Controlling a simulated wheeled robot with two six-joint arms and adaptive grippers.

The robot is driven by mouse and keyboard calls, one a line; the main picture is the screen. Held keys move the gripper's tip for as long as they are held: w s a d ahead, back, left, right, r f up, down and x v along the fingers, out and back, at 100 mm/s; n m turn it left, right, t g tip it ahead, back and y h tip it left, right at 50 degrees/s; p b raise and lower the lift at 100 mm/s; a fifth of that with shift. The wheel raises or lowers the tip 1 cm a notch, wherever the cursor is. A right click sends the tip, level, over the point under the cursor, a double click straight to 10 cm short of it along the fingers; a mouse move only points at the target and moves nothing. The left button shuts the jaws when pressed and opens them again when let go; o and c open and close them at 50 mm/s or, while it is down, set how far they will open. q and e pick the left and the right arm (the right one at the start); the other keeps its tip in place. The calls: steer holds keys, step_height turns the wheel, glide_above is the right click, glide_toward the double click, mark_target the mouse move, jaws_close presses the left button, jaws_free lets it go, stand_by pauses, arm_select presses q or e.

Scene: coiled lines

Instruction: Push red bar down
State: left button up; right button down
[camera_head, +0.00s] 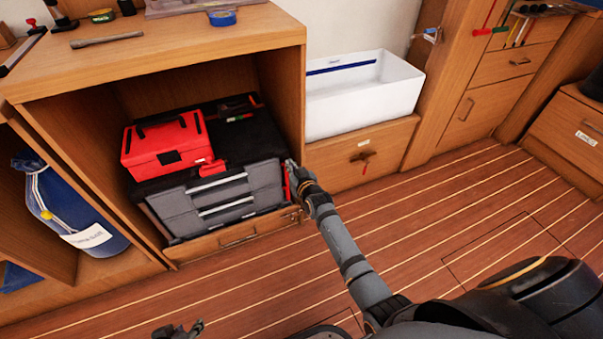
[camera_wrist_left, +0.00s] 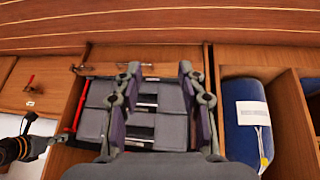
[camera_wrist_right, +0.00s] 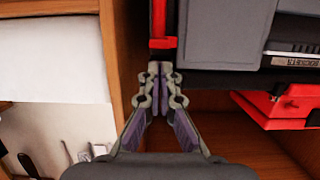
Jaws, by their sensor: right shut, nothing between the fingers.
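The red bar (camera_head: 287,180) stands upright along the right side of the grey drawer toolbox (camera_head: 215,200) in the cabinet. It also shows in the left wrist view (camera_wrist_left: 78,114) and in the right wrist view (camera_wrist_right: 158,18), both upside down. My right gripper (camera_head: 291,167) is shut and empty, with its tips near the bar's upper end (camera_wrist_right: 163,44). Whether they touch it I cannot tell. My left gripper (camera_head: 178,330) is at the bottom edge of the head view, away from the cabinet. In the left wrist view its fingers (camera_wrist_left: 160,75) are spread with nothing held.
A red toolbox (camera_head: 165,144) sits on the grey one. The cabinet's right wall (camera_wrist_right: 118,60) is close beside my right gripper. A white bin (camera_head: 362,100) stands right of the cabinet. Floor in front is clear.

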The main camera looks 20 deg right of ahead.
step_height(320, 180, up, 4)
steer(key=p, duration=0.3)
steer(key=shift+w, duration=0.15)
arm_select(q)
steer(key=s+a+r+g+y+p, duration=0.1)
steer(key=s+a+r+g+p, duration=0.1)
steer(key=s+r+g, duration=0.2)
steer(key=shift+a+r, duration=0.15)
steer(key=shift+r, duration=0.55)
arm_select(e)
steer(key=f+v, duration=0.1)
steer(key=v, duration=0.9)
steer(key=shift+f, duration=0.2)
